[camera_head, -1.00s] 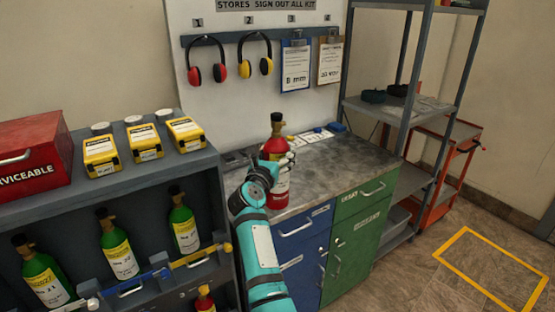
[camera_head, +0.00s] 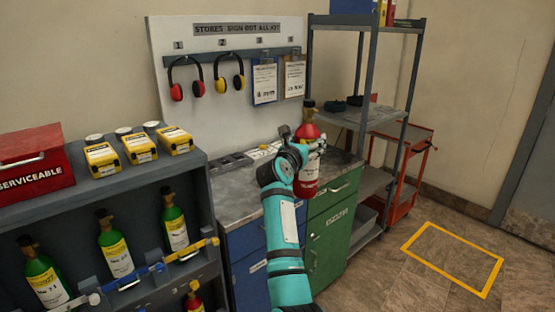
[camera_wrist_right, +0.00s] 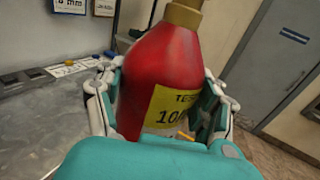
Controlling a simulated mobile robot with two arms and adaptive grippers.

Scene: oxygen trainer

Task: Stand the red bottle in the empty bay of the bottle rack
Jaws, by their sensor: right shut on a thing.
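The red bottle (camera_head: 307,182) with a brass-coloured neck is upright in my right gripper (camera_head: 311,148), in front of the bench's right part. In the right wrist view the red bottle (camera_wrist_right: 160,75) fills the middle, with a yellow label facing the camera. The fingers of my right gripper (camera_wrist_right: 160,105) close around it from both sides. The dark bottle rack (camera_head: 195,165) stands at the left, with green bottles (camera_head: 115,250) in its upper row, behind blue and yellow bars. An empty bay cannot be made out. My left gripper is not in view.
Yellow cases (camera_head: 139,147) and a red box (camera_head: 32,165) stand on the rack's top. The grey worktop (camera_head: 232,197) lies between rack and bottle. Metal shelving (camera_head: 365,115) and a red trolley (camera_head: 410,165) stand at the right. Another red-bodied bottle (camera_head: 194,301) shows low in the rack.

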